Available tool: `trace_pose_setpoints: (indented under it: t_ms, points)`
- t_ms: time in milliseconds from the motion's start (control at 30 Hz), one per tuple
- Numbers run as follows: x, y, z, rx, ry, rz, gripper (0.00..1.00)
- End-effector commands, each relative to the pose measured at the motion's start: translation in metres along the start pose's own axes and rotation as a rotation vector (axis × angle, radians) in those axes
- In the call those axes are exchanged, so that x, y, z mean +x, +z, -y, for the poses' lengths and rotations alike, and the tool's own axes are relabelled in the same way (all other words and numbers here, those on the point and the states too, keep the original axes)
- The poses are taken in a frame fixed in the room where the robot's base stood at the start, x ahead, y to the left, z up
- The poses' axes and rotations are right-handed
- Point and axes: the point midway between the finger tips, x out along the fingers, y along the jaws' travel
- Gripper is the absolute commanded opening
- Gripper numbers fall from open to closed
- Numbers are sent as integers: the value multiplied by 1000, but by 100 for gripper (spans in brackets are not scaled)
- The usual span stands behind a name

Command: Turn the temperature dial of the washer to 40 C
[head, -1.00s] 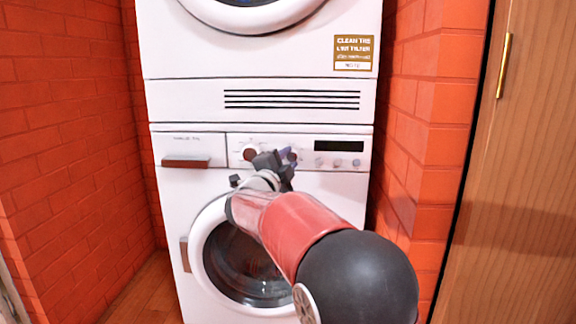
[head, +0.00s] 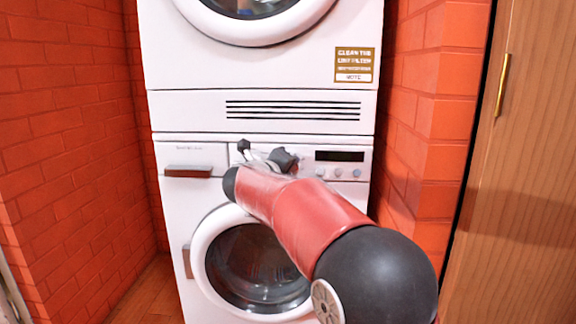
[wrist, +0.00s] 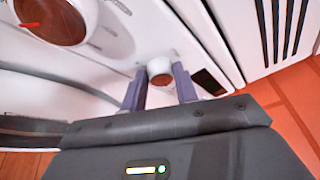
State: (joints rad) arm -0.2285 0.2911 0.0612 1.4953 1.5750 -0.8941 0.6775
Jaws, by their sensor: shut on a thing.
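The white washer (head: 178,230) stands below the dryer, with its control panel across the top. In the wrist view a small round dial (wrist: 160,66), white with a brown face, sits between the two purple fingers of my gripper (wrist: 160,78), which is shut on it. I take this as the temperature dial; its markings are too small to read. A larger brown dial (wrist: 55,18) with a red pointer is at the upper left of the wrist view, clear of the fingers. In the head view my gripper (head: 284,159) covers both dials.
The panel has a dark display (head: 339,156) and several small buttons (head: 338,173) right of my gripper. A detergent drawer handle (head: 188,172) is at the left. The round washer door (head: 257,265) is below my arm. Orange brick walls (head: 75,140) close in both sides.

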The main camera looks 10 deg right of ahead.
Motion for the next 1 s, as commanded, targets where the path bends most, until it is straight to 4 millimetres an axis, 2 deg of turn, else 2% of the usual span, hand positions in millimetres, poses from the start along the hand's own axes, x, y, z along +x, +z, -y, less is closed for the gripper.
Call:
trace_pose_setpoints:
  t_ms: [400,900,933,1000]
  points:
    - [1,-1,1,152,62,-13,7]
    - [1,-2,0,166,69,-14,7]
    - [1,-2,0,166,69,-14,32]
    - [1,-2,0,166,69,-14,41]
